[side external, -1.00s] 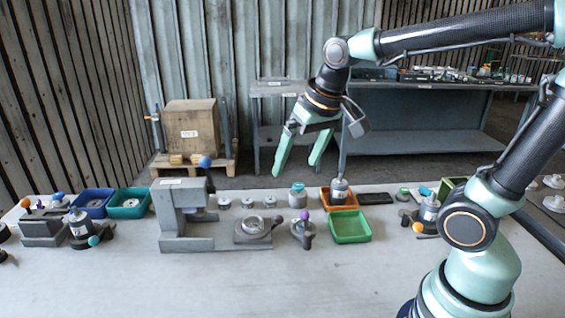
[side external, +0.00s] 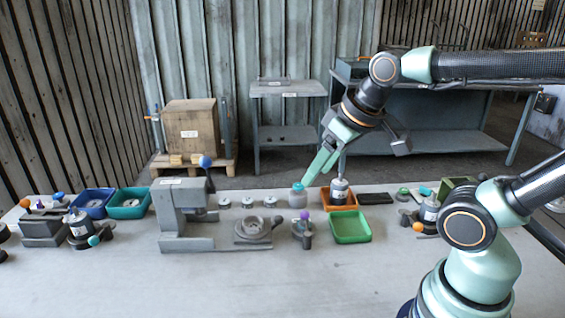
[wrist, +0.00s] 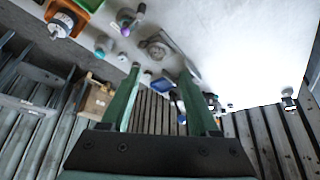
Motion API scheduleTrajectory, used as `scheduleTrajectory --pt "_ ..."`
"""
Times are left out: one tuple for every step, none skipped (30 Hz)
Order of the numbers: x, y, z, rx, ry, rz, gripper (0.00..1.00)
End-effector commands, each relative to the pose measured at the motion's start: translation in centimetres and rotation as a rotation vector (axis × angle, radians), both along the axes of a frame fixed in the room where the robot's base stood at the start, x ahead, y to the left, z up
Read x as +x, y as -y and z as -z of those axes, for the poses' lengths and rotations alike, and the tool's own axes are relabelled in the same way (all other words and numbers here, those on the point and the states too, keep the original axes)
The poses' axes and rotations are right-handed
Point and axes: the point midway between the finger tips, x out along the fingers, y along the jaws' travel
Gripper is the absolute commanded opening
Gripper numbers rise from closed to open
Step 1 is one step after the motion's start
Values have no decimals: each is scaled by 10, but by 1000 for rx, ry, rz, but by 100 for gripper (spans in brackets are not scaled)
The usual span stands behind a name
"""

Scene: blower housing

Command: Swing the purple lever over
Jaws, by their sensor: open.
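The purple lever shows as a purple knob (side external: 304,216) on a small grey fixture (side external: 303,236) standing on the bench, left of the green tray. In the wrist view the purple knob (wrist: 125,32) is at upper left, beyond the left finger. My gripper (side external: 308,183) is above and behind the fixture, apart from the knob. In the side view its fingers overlap, near the teal-topped container in the picture. In the wrist view my gripper (wrist: 160,70) shows both fingers spread with nothing between them.
A round clamp fixture (side external: 253,230) and a grey press (side external: 180,215) with a blue-knobbed lever (side external: 205,161) are left. The teal-topped container (side external: 298,196) stands behind. The front bench is clear.

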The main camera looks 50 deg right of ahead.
Motion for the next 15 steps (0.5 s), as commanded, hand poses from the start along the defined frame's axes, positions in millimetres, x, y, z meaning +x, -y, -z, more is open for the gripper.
scheduleTrajectory --pt "3 1 -1 -15 -14 -23 61" --pt "4 3 -1 -28 -25 -45 61" --pt "8 4 -2 -50 -45 -86 61" --pt "11 6 -2 -69 -61 -123 61" --pt "15 8 -3 -91 -81 -167 61" --pt "20 11 -3 -121 -110 -230 61" --pt "25 14 -3 -142 -132 -282 61" --pt "30 16 -3 -164 -157 -338 61" --pt "36 20 -2 -189 -187 -412 61" --pt "41 23 -1 -207 -209 -468 61" --pt "46 25 0 -224 -230 -526 61" --pt "52 29 2 -243 -258 -603 61" --pt "57 32 4 -256 -277 -662 61" --pt "62 35 6 -266 -298 -721 61" --pt "69 39 10 -279 -322 -800 61"
